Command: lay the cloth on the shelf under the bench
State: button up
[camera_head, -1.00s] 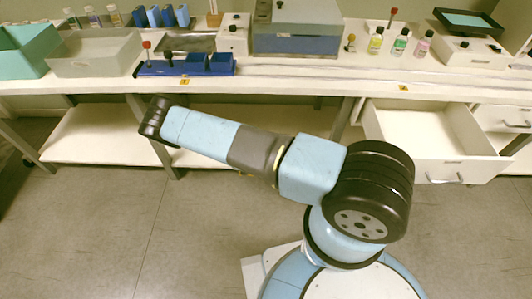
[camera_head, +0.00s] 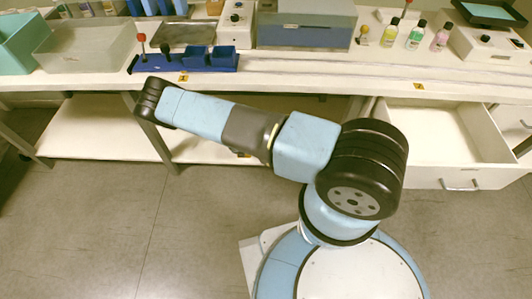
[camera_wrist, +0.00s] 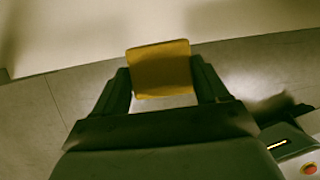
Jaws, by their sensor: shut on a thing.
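The yellow cloth (camera_wrist: 160,68) shows in the wrist view as a small, flat, squarish piece. My gripper (camera_wrist: 160,82) is shut on it, with one dark finger at each side. In the head view my arm reaches left in front of the bench, and its end hides the gripper and nearly all of the cloth. The bench (camera_head: 300,83) runs across the head view. The pale shelf (camera_head: 100,128) is low beneath it, with another stretch (camera_head: 205,151) right of a bench leg. A pale surface fills the top of the wrist view, beyond the cloth; I cannot tell whether it is the shelf.
An open, empty drawer (camera_head: 445,135) juts out at the right. Bench legs (camera_head: 155,132) stand at the shelf's front. A blue rack (camera_head: 185,62), grey bin (camera_head: 85,48) and several bottles stand on the bench. The floor (camera_head: 90,225) at the left is clear.

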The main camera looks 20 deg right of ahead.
jog(key=shift+d, duration=0.15)
jog(key=shift+w+d, duration=0.1)
jog(key=w+d+f, duration=0.1)
jog(key=d+f, duration=0.1)
jog(key=d, duration=0.2)
jog(key=w+d+f, duration=0.2)
jog(key=d+f, duration=0.1)
jog(key=w+d+f, duration=0.2)
jog(key=d+f, duration=0.1)
jog(key=d, duration=0.1)
jog(key=shift+d+f, duration=0.15)
jog(key=shift+d, duration=0.15)
jog(key=shift+w+d+f, duration=0.2)
jog(key=shift+d+f, duration=0.3)
jog(key=shift+f, duration=0.2)
jog(key=shift+w+d+f, duration=0.1)
jog(key=shift+f, duration=1.55)
jog(key=shift+f, duration=0.1)
jog(key=o, duration=1.1)
